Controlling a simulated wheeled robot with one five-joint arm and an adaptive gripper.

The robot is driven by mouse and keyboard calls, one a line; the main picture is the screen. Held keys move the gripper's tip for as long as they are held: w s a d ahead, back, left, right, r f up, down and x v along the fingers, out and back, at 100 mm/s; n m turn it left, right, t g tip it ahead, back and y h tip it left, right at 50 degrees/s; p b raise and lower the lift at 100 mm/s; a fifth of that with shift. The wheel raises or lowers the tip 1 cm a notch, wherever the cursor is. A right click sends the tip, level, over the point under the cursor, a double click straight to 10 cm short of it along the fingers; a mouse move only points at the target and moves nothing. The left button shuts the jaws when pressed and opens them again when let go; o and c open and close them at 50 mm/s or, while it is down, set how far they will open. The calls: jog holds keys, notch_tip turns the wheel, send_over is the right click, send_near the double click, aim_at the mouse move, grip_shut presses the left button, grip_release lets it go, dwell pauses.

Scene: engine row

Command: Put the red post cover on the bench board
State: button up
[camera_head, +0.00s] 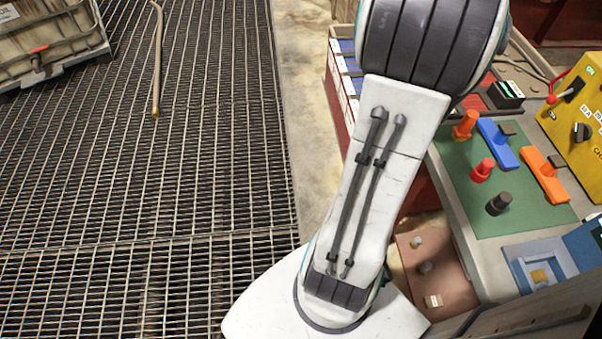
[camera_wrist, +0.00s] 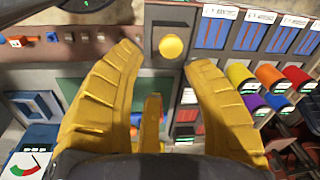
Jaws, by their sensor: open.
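A small red post cover (camera_head: 483,169) with a wider base stands on a green board (camera_head: 455,178) on the bench at the right of the head view. An orange piece of similar shape (camera_head: 465,125) stands behind it and a black one (camera_head: 499,204) in front. I cannot tell which surface is the bench board. My gripper (camera_wrist: 162,55) shows in the wrist view with its yellow fingers spread and nothing held between them. Part of a green surface (camera_wrist: 88,92) shows behind the left finger. My gripper is outside the head view, and I cannot make out the red cover in the wrist view.
A yellow box (camera_head: 580,110) stands behind, and a blue fixture (camera_head: 540,268) in front. A brown board with pegs (camera_head: 428,262) sits lower left of the bench. Grating (camera_head: 140,190) at left is mostly open.

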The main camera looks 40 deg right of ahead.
jog(key=w+a+n+t, duration=0.1)
jog(key=w+a+n, duration=0.3)
jog(key=a, duration=0.5)
jog(key=w+a+n, duration=0.1)
jog(key=a+n, duration=0.5)
jog(key=a, duration=0.3)
jog(key=s+a+f+n+t, duration=0.1)
jog(key=s+a+n, duration=0.1)
jog(key=a+n, duration=0.3)
jog(key=s+a+f+n+y, duration=0.1)
jog(key=s+a+f+n, duration=0.1)
jog(key=a+n, duration=0.3)
jog(key=shift+s+a+f+n+t, duration=0.3)
jog(key=shift+s+a+t, duration=0.15)
jog(key=shift+a, duration=1.35)
jog(key=shift+r, duration=0.1)
